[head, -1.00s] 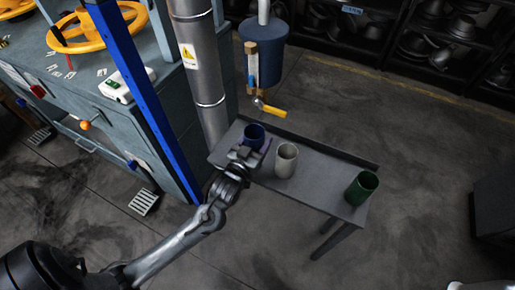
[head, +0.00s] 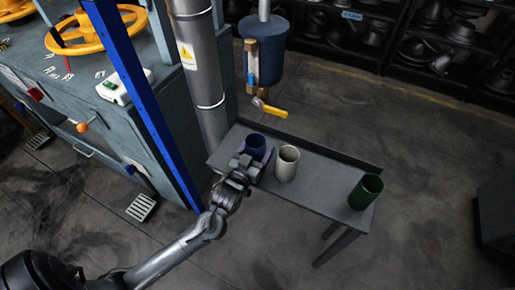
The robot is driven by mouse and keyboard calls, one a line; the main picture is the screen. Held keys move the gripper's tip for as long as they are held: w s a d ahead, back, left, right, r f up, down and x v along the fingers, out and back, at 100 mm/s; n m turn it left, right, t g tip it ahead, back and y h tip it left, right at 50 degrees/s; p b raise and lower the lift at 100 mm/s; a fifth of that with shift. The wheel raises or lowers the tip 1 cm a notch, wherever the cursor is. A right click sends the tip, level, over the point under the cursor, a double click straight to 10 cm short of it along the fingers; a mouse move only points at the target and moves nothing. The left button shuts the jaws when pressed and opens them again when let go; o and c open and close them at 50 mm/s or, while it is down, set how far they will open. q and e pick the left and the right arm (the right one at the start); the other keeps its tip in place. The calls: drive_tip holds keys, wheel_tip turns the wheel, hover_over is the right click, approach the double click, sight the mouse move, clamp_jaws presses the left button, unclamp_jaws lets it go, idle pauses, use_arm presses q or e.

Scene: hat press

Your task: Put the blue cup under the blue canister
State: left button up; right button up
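The blue cup (head: 255,142) stands at the left end of a narrow grey table. My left gripper (head: 254,157) is at the near side of this cup, with its fingers spread at the cup's sides. I cannot tell whether the fingers press on the cup; the gripper hides its lower part. The blue canister (head: 268,62) hangs above and behind the table's left end. A tap with a yellow handle (head: 272,109) sits below it. The cup is nearer to me than the tap. My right gripper is not in view.
A white cup (head: 287,164) stands close to the right of the blue cup. A green cup (head: 365,192) is at the right end of the table (head: 325,183). A grey pipe (head: 200,70) and a blue post (head: 140,100) rise to the left.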

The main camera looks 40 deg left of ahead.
use_arm(q)
drive_tip(key=shift+o, duration=1.3)
drive_tip(key=shift+r, duration=0.1)
drive_tip(key=shift+s+r, duration=0.1)
drive_tip(key=shift+s, duration=0.05)
drive_tip(key=shift+s+d+p, duration=0.15)
drive_tip(key=shift+s+p, duration=0.15)
drive_tip(key=shift+s, duration=0.05)
drive_tip(key=s+d+f+m+g+h+p, duration=0.1)
drive_tip(key=s+d+f+g, duration=0.1)
drive_tip(key=s, duration=0.6)
drive_tip(key=s+d+f+m+g+h+p, duration=0.1)
drive_tip(key=s+d+f+m+g, duration=0.1)
drive_tip(key=s+d+g, duration=0.2)
drive_tip(key=s+d+f+m+g+h+p, duration=0.1)
drive_tip(key=s+d+f+g+h, duration=0.1)
drive_tip(key=s+g, duration=0.6)
drive_tip(key=s+d, duration=0.1)
drive_tip(key=s, duration=0.4)
drive_tip(key=shift+s+d+f+m, duration=0.3)
drive_tip(key=shift+d, duration=0.05)
